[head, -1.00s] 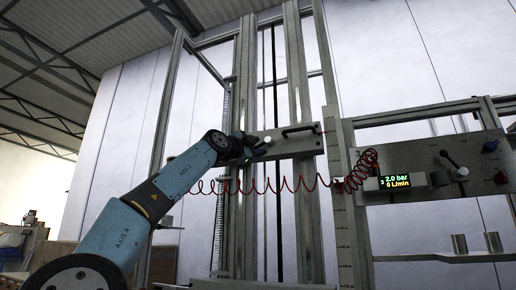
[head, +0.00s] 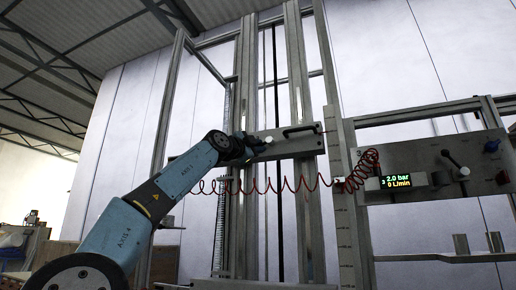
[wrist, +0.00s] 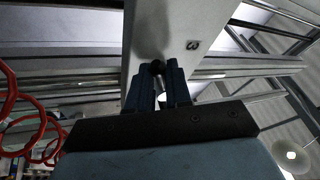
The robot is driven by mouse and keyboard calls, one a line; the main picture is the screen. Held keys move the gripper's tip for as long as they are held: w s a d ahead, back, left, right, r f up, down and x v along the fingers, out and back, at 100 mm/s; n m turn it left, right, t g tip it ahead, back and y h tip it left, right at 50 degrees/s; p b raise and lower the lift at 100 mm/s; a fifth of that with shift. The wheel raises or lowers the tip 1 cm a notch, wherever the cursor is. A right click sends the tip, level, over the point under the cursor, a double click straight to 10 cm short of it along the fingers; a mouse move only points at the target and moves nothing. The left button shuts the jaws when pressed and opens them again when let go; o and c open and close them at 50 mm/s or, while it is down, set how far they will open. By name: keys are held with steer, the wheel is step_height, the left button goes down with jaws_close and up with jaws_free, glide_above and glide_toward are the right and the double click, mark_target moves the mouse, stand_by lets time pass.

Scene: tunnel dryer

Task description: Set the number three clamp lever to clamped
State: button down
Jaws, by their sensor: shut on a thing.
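My gripper (wrist: 158,90) is shut on a small dark round knob (wrist: 157,68) in the wrist view, which I take to be the end of the clamp lever. The knob lies between the fingertips, in front of a grey plate (wrist: 178,58) marked "3". The rest of the lever is hard to make out. In the head view my gripper (head: 246,148) is at the left end of the grey plate (head: 290,144) on the upright frame. A short pale-tipped part (head: 267,140) shows just beside it. The lever's exact angle cannot be told.
A black bar handle (head: 300,131) is on the same plate, to the right. A coiled red hose (head: 275,187) hangs below the plate and runs to a panel (head: 430,160) at right with a display reading 2.0 bar, a white-tipped lever and blue and red knobs.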

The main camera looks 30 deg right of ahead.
steer(key=shift+s+f+n, duration=0.1)
steer(key=shift+f+n, duration=0.05)
steer(key=shift+n, duration=0.15)
steer(key=shift+s+d+f+n+t+y, duration=0.35)
steer(key=shift+n+t+y, duration=0.7)
steer(key=shift+n, duration=1.65)
steer(key=shift+s+d+f+n+t+y, duration=0.4)
steer(key=shift+n+t, duration=1.3)
steer(key=shift+n, duration=1)
steer(key=shift+s+d+f+n+t+y, duration=0.2)
steer(key=shift+s+n+t+y, duration=0.45)
steer(key=shift+n+t, duration=1.4)
steer(key=n+g, duration=0.1)
steer(key=n, duration=0.2)
steer(key=shift+d+y, duration=0.15)
steer(key=shift+y, duration=0.25)
steer(key=shift+s+d+r+n, duration=0.1)
steer(key=shift+s+r+n, duration=0.1)
steer(key=shift+n, duration=0.35)
steer(key=c, duration=1.1)
jaws_free()
steer(key=shift+f+y, duration=0.1)
steer(key=shift+y, duration=0.2)
